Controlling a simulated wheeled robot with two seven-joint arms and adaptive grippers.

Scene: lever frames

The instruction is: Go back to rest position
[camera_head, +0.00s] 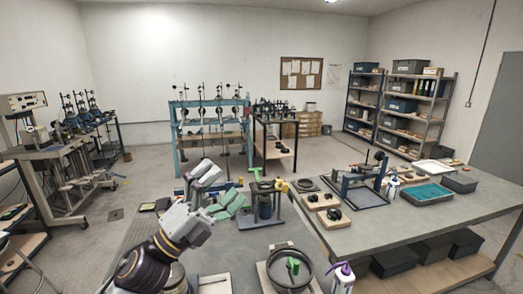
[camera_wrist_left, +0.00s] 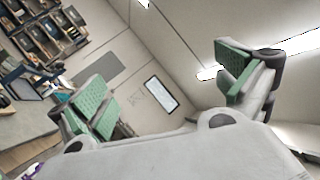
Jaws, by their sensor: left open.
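My left gripper (camera_head: 222,188) rises from the lower left in the head view, with its fingers spread and nothing between them. A small blue-based fixture (camera_head: 265,205) with a dark cylinder and yellow parts stands on the table just right of the gripper. I cannot tell from the head view how far the gripper is from it.
The right-hand bench (camera_head: 420,220) holds a blue frame (camera_head: 362,185), a teal tray (camera_head: 427,193) and bins. Shelves (camera_head: 412,105) stand behind.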

